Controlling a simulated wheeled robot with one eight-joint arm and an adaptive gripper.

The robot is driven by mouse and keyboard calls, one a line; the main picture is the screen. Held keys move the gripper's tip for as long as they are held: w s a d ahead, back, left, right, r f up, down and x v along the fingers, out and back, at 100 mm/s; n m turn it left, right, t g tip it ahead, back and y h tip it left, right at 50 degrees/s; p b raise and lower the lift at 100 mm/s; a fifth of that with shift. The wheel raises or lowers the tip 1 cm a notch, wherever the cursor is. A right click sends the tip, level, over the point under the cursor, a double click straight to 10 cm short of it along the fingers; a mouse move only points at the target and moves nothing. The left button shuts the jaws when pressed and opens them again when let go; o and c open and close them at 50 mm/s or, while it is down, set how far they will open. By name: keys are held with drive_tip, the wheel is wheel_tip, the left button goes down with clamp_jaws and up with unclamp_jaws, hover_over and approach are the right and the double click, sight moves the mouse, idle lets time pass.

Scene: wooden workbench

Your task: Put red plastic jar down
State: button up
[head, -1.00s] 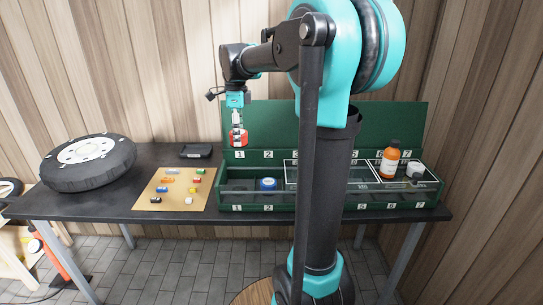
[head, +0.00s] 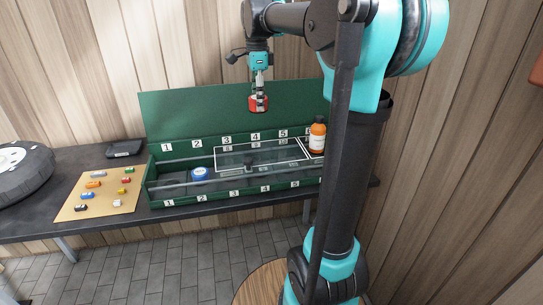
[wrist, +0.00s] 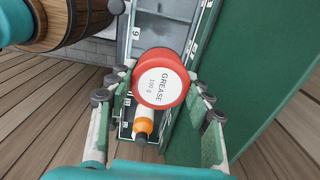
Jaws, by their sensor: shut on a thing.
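My gripper (head: 259,84) is shut on the red plastic jar (head: 258,104), which hangs in the air in front of the green back panel, above the bin's labels 4 and 5. In the wrist view the jar (wrist: 161,78) sits between the two fingers, its round white label reading GREASE 100 g. The green bin (head: 216,205) below has numbered compartments, partly behind clear panels. Its right end is hidden behind my arm.
A blue-lidded jar (head: 201,173) stands near label 2. A small black item (head: 249,163) is near label 3. An orange bottle (head: 317,135) stands at the right, beside my arm.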

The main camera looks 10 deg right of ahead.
wheel_tip(320, 180, down, 19)
idle(0.5)
drive_tip(key=shift+f, duration=0.15)
drive_tip(key=o, duration=1.2)
drive_tip(key=shift+o, duration=0.2)
wheel_tip(320, 180, up, 12)
drive_tip(key=shift+r, duration=0.2)
